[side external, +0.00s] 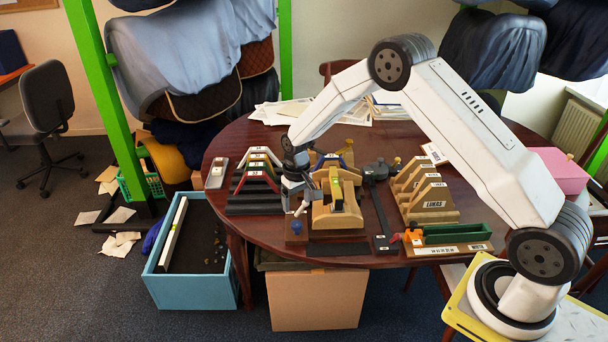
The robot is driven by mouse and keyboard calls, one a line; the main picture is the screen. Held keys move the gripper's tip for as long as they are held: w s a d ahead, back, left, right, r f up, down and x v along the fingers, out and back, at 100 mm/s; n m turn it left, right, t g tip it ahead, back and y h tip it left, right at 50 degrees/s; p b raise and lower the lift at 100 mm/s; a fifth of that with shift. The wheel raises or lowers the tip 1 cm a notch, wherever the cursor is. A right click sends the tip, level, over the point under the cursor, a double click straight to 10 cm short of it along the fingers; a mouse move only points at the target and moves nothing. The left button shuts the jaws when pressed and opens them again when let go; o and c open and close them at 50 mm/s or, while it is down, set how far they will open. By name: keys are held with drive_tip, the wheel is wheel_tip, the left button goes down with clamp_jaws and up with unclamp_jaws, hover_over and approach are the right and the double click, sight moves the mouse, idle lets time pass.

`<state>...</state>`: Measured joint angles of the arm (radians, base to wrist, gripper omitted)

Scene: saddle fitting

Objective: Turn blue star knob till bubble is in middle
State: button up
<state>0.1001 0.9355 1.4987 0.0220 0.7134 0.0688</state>
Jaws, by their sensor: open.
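The blue star knob (297,227) stands on a small brown block (297,239) at the table's front edge. My gripper (296,211) is open and points down just above the knob, with a small gap seeming to show between them. A wooden fixture (336,217) stands right of the gripper. A yellow-green piece (336,188), which looks like a level vial, sits on top of the fixture. The bubble is too small to make out, so I cannot tell where it lies.
Dark-based racks with coloured frames (258,172) stand left of my gripper. Wooden stands (426,196) and a green tray (457,233) are at right. A dark flat bar (379,215) lies between. A blue bin (190,286) is on the floor, left.

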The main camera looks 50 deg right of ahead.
sight(296, 223)
drive_tip(key=shift+a+n, duration=0.1)
drive_tip(key=shift+n, duration=0.4)
drive_tip(key=shift+w+f, duration=0.1)
drive_tip(key=shift+f, duration=3.8)
clamp_jaws()
